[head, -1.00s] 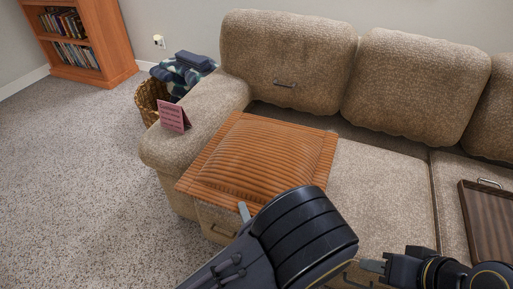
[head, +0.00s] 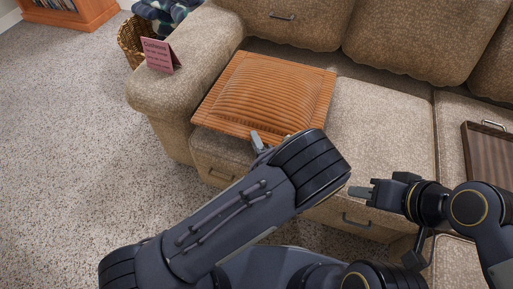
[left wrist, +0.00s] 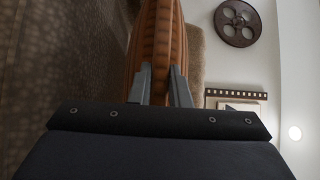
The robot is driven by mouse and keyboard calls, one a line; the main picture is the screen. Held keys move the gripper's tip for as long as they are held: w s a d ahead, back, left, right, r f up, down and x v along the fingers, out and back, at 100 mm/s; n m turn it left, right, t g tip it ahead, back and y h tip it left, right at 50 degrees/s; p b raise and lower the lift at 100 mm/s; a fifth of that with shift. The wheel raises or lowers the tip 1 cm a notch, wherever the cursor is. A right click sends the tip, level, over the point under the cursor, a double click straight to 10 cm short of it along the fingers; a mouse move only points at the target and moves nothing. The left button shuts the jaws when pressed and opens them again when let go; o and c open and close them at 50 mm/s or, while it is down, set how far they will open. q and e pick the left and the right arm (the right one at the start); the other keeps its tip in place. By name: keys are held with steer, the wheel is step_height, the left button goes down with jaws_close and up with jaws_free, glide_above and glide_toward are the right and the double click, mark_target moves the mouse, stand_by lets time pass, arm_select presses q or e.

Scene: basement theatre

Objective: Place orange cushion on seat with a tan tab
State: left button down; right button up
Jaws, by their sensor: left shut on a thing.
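The orange ribbed cushion (head: 272,95) with a flat border is over the sofa's left seat (head: 229,155), beside the armrest. It looks nearly level; I cannot tell whether it touches the seat. My left gripper (head: 259,143) is shut on its near edge. In the left wrist view, the cushion (left wrist: 160,40) stands between the two fingers of the left gripper (left wrist: 159,84). My right gripper (head: 361,191) is in front of the middle seat (head: 378,135), away from the cushion; its finger gap is unclear. I cannot make out a tan tab on any seat.
A dark wooden tray (head: 490,155) lies on the right seat. A wicker basket (head: 132,42) with blankets stands beyond the armrest. The middle seat and the carpet at left are clear.

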arm_select(q)
steer(key=f+b, duration=0.1)
steer(key=f, duration=0.1)
steer(key=w+f+b, duration=0.1)
steer(key=f, duration=0.1)
steer(key=shift+f, duration=0.15)
steer(key=c, duration=1.4)
jaws_free()
steer(key=shift+o, duration=0.2)
